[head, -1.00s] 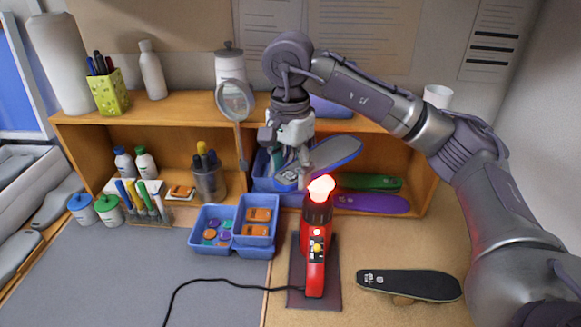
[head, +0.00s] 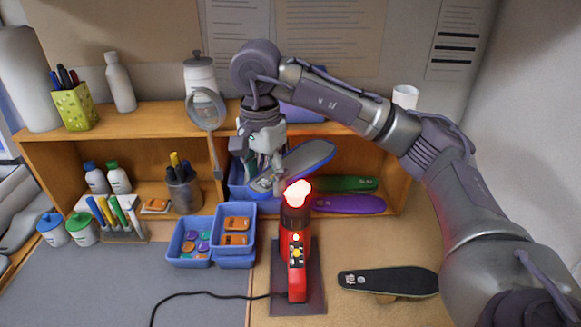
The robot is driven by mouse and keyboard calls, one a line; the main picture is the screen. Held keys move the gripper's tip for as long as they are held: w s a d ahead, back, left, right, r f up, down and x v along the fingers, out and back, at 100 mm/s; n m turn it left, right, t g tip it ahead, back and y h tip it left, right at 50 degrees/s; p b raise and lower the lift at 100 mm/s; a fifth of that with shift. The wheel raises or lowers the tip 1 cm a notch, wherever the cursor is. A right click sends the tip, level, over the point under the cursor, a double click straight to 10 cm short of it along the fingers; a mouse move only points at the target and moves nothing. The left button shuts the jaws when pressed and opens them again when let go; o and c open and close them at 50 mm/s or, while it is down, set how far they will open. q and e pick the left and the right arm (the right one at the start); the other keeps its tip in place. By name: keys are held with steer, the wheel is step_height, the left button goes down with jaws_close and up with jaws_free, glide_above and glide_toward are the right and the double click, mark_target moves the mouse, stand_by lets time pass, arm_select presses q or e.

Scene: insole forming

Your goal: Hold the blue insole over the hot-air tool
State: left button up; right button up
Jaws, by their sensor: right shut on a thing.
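The blue insole (head: 308,157) is grey-topped with a blue edge. It is tilted, its right end higher, above and behind the hot-air tool (head: 295,250). My right gripper (head: 268,182) points down from above and is shut on the insole's left end. The hot-air tool is red with a dark collar and stands upright on a dark mat (head: 311,290). Its tip glows bright at the top, close below the insole in the picture. The exact gap between them cannot be told. My left gripper is not in view.
A wooden shelf (head: 150,120) stands behind, with green (head: 350,184) and purple (head: 348,204) insoles in it. Blue bins (head: 190,243) stand left of the tool. A black insole (head: 390,281) lies at right. A black cable (head: 200,293) crosses the grey mat (head: 100,285).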

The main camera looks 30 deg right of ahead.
stand_by(0.4)
steer(key=s+a+r+p, duration=0.2)
steer(key=s+r+p, duration=0.2)
steer(key=r, duration=0.5)
steer(key=p, duration=0.2)
steer(key=shift+s+a+p, duration=0.25)
steer(key=shift+a+p, duration=0.05)
steer(key=shift+a, duration=0.05)
steer(key=shift+w, duration=0.1)
steer(key=shift+f, duration=0.1)
